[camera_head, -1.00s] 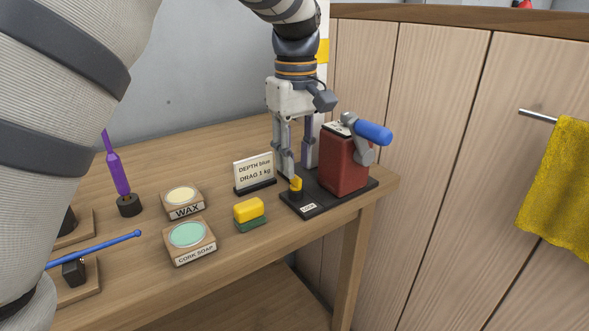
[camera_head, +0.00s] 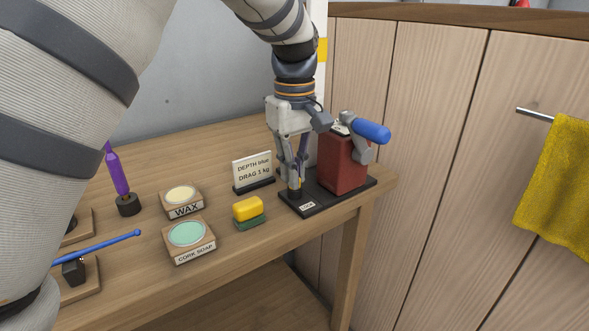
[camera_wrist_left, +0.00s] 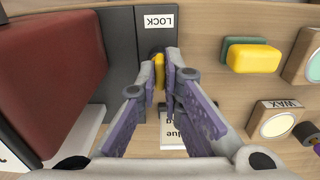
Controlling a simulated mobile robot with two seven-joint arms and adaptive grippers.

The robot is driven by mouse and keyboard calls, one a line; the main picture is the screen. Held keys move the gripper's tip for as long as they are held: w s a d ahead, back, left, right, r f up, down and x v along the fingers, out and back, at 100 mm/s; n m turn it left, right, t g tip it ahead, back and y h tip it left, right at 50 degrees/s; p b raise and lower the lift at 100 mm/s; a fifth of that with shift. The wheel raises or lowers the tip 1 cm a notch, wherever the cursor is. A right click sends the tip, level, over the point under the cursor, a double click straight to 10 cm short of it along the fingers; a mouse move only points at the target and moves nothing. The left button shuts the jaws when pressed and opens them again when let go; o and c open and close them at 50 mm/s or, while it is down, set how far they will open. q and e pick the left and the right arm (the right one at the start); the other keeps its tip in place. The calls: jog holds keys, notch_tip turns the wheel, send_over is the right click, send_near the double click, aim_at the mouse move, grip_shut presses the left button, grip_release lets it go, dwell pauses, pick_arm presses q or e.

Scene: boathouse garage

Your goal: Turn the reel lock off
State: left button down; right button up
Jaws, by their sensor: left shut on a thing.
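The reel lock is a small yellow lever on a dark round knob by the LOCK label (camera_head: 307,207). My left gripper (camera_head: 297,188) comes down over it from above and hides most of it in the head view. In the left wrist view the yellow lever (camera_wrist_left: 159,71) sits between the fingertips of my left gripper (camera_wrist_left: 163,68), which are shut on it. The red reel box (camera_head: 342,162) with a grey crank and blue handle (camera_head: 371,131) stands on the same dark base (camera_head: 328,203), right of the gripper. My right gripper is not in view.
A sign (camera_head: 252,171) reading "DEPTH blue DRAG 1 kg" stands left of the base. A yellow and green sponge (camera_head: 249,212), a wax tin (camera_head: 182,200) and a cork soap tin (camera_head: 188,240) are farther left. A yellow towel (camera_head: 556,185) hangs at right.

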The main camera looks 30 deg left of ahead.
pick_arm(q)
jog(key=m, duration=1)
jog(key=shift+m, duration=0.3)
jog(key=m, duration=0.3)
jog(key=shift+m, duration=2.2)
jog(key=c, duration=1.7)
grip_release()
